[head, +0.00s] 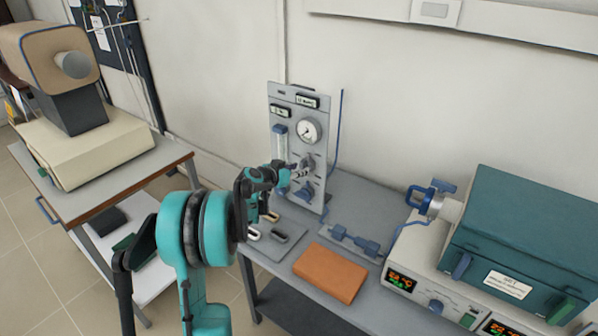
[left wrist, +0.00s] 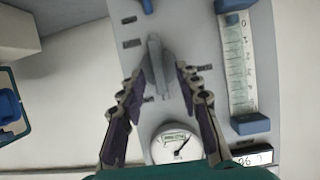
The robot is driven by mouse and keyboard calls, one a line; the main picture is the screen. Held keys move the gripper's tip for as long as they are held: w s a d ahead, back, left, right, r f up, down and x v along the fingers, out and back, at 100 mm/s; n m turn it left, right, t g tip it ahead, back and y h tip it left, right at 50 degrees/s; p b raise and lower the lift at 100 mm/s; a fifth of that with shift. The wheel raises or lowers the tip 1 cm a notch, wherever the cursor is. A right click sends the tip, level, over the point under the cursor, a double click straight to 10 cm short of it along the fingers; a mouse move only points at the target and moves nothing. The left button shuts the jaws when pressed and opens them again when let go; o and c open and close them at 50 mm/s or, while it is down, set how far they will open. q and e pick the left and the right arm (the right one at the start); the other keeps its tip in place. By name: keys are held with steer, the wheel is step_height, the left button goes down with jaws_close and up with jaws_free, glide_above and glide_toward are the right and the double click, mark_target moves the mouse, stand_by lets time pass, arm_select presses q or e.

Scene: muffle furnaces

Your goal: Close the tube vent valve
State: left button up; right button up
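The upright grey panel (head: 282,98) carries a round gauge (head: 310,130), a flow tube and several knobs. My left gripper (head: 286,174) is in front of the panel's middle. In the left wrist view, the left gripper (left wrist: 159,80) is open, with one finger on each side of a grey valve handle (left wrist: 156,65); small gaps seem to remain. A blue-handled valve (head: 432,199) sits on the pipe at the teal furnace's left end. Another blue valve fitting (head: 355,240) lies on the bench. No readable label shows which one is the tube vent valve. My right gripper is not in view.
The gauge (left wrist: 176,145) and the flow tube (left wrist: 238,65) are close beside the left gripper. An orange block (head: 330,272) and a grey tray (head: 262,246) with small items lie on the bench below. The teal furnace (head: 530,240) stands at right.

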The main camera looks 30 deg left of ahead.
arm_select(q)
steer(key=shift+w+d+f, duration=0.1)
steer(key=shift+w, duration=0.35)
jaws_close()
steer(key=n+t+h+b, duration=0.1)
steer(key=n+h, duration=0.1)
steer(key=n, duration=0.2)
steer(key=a+f+n+h+b, duration=0.1)
steer(key=n+h, duration=0.1)
steer(key=n, duration=0.2)
steer(key=n+t+h+b, duration=0.1)
steer(key=n+h+b, duration=0.1)
steer(key=n, duration=0.3)
steer(key=shift+a+f+t+h, duration=0.3)
steer(key=shift+f+h, duration=0.05)
steer(key=shift+h, duration=0.15)
steer(key=shift+n, duration=0.3)
stand_by(0.3)
